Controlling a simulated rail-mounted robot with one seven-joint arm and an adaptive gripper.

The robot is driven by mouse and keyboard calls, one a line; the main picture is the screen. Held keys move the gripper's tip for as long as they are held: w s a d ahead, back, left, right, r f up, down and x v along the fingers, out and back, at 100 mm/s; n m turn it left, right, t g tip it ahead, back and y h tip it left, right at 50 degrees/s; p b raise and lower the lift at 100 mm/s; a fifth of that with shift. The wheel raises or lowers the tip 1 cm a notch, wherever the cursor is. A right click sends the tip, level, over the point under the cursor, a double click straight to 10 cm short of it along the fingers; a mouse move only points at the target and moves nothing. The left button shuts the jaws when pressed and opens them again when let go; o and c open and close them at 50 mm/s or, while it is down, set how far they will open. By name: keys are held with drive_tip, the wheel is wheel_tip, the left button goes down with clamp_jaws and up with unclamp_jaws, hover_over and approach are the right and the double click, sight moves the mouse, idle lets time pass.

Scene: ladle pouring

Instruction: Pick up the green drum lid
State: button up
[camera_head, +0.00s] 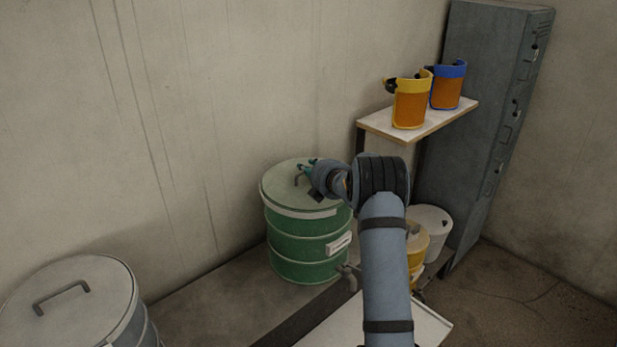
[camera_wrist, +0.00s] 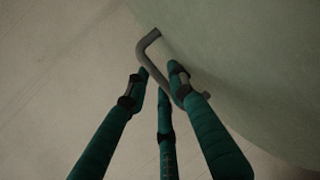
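The green drum (camera_head: 300,258) stands upright by the wall, with its pale grey-green lid (camera_head: 278,182) on top. A bent grey bar handle rises from the lid; its left end shows in the head view (camera_head: 297,181), and it also shows in the wrist view (camera_wrist: 149,42). My gripper (camera_head: 310,166) is over the lid at the handle. In the wrist view its green fingers (camera_wrist: 160,78) are spread apart, with the handle bar running between or just past their tips. I cannot tell whether any finger touches the bar. My wrist hides the lid's right part.
A grey drum (camera_head: 75,300) with a handled lid stands at the lower left. A shelf (camera_head: 440,123) with yellow and blue face shields is at the right, before a grey locker (camera_head: 480,110). Yellow (camera_head: 417,250) and white containers (camera_head: 432,225) stand below the shelf.

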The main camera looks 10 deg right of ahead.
drive_tip(key=shift+w, duration=0.15)
drive_tip(key=shift+c, duration=1)
clamp_jaws()
